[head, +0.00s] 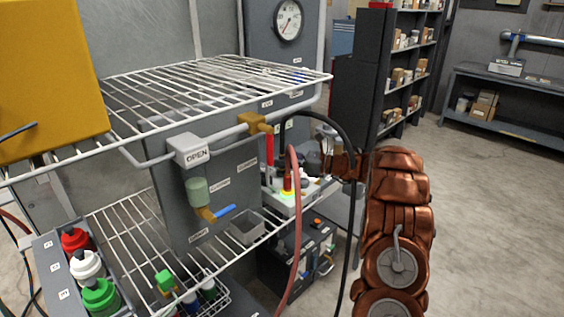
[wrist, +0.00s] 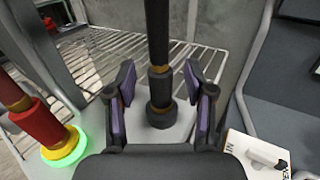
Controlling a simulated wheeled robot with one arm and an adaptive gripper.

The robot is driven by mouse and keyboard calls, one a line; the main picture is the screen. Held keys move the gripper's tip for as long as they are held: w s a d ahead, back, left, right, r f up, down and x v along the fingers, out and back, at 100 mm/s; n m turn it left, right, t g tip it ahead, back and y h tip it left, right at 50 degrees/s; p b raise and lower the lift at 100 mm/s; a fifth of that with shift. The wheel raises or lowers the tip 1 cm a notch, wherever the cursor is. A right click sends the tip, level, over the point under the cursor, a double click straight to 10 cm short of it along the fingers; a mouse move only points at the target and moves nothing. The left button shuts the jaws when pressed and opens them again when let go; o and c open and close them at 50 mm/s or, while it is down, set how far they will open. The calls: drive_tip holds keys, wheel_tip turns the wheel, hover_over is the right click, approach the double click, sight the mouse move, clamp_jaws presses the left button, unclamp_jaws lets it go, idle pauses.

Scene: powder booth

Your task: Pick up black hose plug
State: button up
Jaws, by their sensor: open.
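The black hose plug (wrist: 160,85) stands upright in the wrist view, with its wider collar low on a light grey surface and the black hose rising from its top. My gripper (wrist: 162,88) is open, with one purple-padded finger on each side of the plug. Gaps show between the pads and the plug. In the head view my copper-coloured arm reaches in from the right, and the black hose (head: 350,165) arcs in front of it. The plug and my fingertips are hard to make out there.
A red plug with a yellow collar (wrist: 62,145) and a glowing green ring stands left of my gripper. A white labelled block (wrist: 255,150) lies at the right. A red hose (head: 296,230) hangs nearby.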

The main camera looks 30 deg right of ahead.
drive_tip(key=shift+w+a, duration=0.2)
clamp_jaws()
idle(0.4)
